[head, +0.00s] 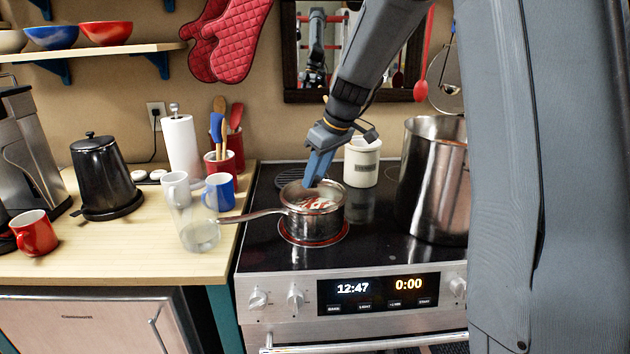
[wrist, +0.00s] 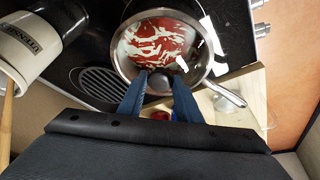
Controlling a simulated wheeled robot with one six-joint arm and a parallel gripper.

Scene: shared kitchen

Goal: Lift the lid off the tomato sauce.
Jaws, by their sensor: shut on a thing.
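The steel saucepan (head: 314,226) stands on a glowing red burner at the stove's front left, its handle pointing left. Its clear glass lid (head: 326,193) lies over the top; I cannot tell whether it is slightly raised. Red tomato sauce (wrist: 165,42) with pale streaks shows through the glass in the wrist view. My gripper (head: 308,186) reaches down from above. In the wrist view its two blue fingers (wrist: 158,84) are closed on the lid's dark knob (wrist: 158,86), which they partly hide.
A tall steel pot (head: 434,190) stands to the right and a white utensil crock (head: 362,162) behind the saucepan.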

